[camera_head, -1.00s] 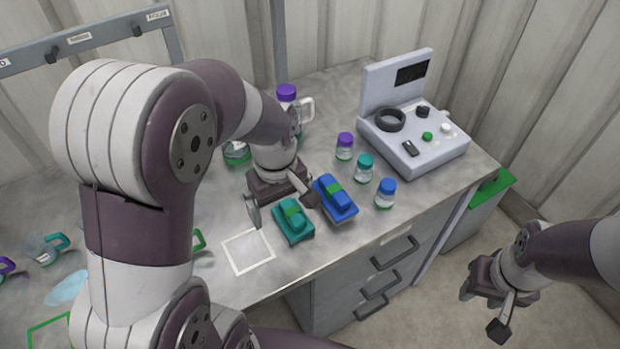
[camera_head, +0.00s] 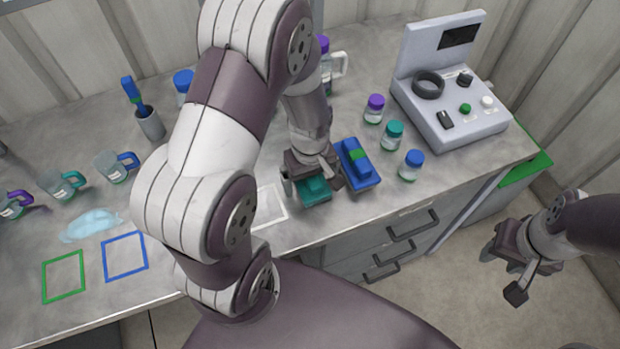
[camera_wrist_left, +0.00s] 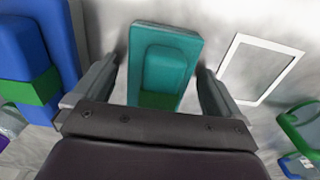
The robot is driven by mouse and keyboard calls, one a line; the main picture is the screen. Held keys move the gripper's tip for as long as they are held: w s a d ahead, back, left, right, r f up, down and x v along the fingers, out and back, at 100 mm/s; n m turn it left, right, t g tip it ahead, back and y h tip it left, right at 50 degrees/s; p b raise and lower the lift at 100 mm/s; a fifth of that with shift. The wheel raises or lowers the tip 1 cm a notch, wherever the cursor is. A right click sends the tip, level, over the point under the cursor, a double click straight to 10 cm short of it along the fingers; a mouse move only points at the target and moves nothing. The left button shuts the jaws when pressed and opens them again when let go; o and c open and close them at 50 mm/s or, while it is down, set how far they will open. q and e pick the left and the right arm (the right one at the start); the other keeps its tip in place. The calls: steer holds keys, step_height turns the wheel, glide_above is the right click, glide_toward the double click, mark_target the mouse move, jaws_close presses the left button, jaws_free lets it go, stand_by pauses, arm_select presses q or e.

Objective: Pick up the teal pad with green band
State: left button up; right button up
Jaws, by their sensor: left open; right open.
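The teal pad with green band (camera_head: 314,193) lies on the bench, partly hidden under my left gripper in the head view. In the left wrist view the teal pad (camera_wrist_left: 166,62) lies between the two fingers, its green band (camera_wrist_left: 158,100) partly covered by the gripper body. My left gripper (camera_head: 312,186) is open, one finger on each side of the pad; I cannot tell whether they touch it. My right gripper (camera_head: 505,276) is open and empty, out past the bench's front edge at the right.
A blue pad with green band (camera_head: 358,165) lies close to the right of the teal pad. Small jars with purple (camera_head: 375,108), teal (camera_head: 392,135) and blue (camera_head: 411,165) lids stand beyond it. A grey device (camera_head: 452,100) stands back right. A white outlined square (camera_head: 270,208) is left of the teal pad.

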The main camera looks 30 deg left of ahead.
mark_target(314, 178)
arm_select(q)
steer(key=shift+w, duration=0.1)
steer(key=c, duration=1.1)
steer(key=shift+r, duration=0.1)
steer(key=shift+r, duration=0.4)
steer(key=r, duration=0.2)
steer(key=d+r, duration=0.1)
steer(key=r, duration=0.1)
steer(key=shift+s+d, duration=0.1)
steer(key=shift+s, duration=0.2)
steer(key=s+d+r, duration=0.2)
steer(key=d, duration=0.1)
steer(key=s+d+r, duration=0.1)
steer(key=d+r, duration=0.1)
steer(key=s+d+r, duration=0.2)
steer(key=d, duration=0.1)
steer(key=shift+s+d, duration=0.35)
